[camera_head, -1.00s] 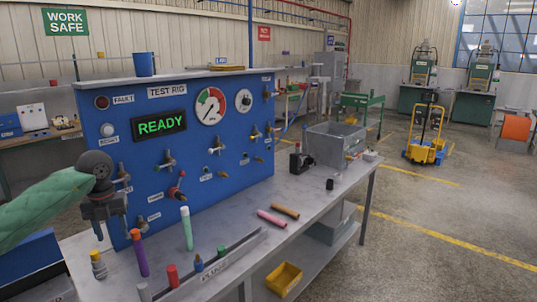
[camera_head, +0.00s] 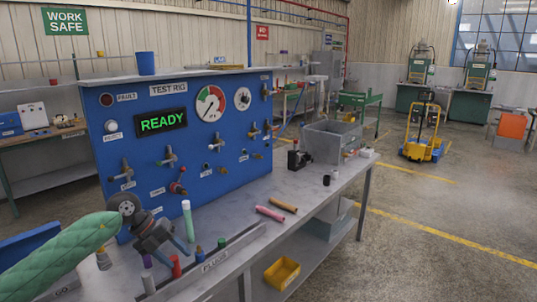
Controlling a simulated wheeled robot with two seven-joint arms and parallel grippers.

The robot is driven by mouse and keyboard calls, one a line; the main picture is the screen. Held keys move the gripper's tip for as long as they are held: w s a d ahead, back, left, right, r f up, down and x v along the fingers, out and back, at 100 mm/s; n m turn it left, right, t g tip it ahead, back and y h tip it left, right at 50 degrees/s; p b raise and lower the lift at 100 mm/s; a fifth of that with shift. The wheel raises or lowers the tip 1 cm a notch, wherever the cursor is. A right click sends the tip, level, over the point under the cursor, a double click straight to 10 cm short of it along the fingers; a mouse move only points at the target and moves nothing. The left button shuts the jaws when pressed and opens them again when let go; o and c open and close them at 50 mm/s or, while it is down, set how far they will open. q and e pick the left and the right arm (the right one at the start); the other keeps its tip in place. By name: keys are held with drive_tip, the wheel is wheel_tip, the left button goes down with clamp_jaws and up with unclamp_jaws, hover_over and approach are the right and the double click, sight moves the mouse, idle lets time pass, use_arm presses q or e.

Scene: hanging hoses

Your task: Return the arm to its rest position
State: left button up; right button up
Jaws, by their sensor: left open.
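My left arm comes in from the lower left in a green quilted sleeve (camera_head: 60,258). My left gripper (camera_head: 177,256) is open, tilted down and to the right, over the near left part of the grey bench (camera_head: 240,228), in front of the blue test rig panel (camera_head: 215,175). I see nothing between its fingers. The gripper partly hides a purple tube and a small bottle (camera_head: 104,260). My right gripper is not in view.
A slotted rail labelled PLUGS (camera_head: 217,256) runs along the bench's front edge. A pink tube (camera_head: 270,214) and a brown tube (camera_head: 284,204) lie mid-bench. A grey bin (camera_head: 332,142) stands at the far right end. The panel's display reads READY. The floor at right is mostly open.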

use_arm(q)
drive_tip(key=s+d+f+n+t+h, duration=0.1)
drive_tip(key=d+f+n+t+h, duration=0.1)
drive_tip(key=d+n+t+h, duration=1.15)
drive_tip(key=s+a+f+n+y, duration=0.25)
drive_tip(key=f+n+y, duration=0.25)
drive_tip(key=f+y, duration=0.3)
drive_tip(key=s+a+f+n+y, duration=0.1)
drive_tip(key=s+f+n+y, duration=0.2)
drive_tip(key=f+n+y, duration=0.5)
drive_tip(key=s+a+f+n+y, duration=0.2)
drive_tip(key=s+f+n+y, duration=0.15)
drive_tip(key=f, duration=0.65)
drive_tip(key=s+d+f+n+g, duration=0.1)
drive_tip(key=s+f+g, duration=0.5)
drive_tip(key=s, duration=0.9)
drive_tip(key=s+d+f+n+g, duration=0.1)
drive_tip(key=s+f+g, duration=0.5)
drive_tip(key=s+f, duration=0.6)
drive_tip(key=s, duration=0.2)
drive_tip(key=shift+s+d+f+n, duration=0.25)
drive_tip(key=shift+s+d+n, duration=0.05)
drive_tip(key=shift+s+d, duration=0.1)
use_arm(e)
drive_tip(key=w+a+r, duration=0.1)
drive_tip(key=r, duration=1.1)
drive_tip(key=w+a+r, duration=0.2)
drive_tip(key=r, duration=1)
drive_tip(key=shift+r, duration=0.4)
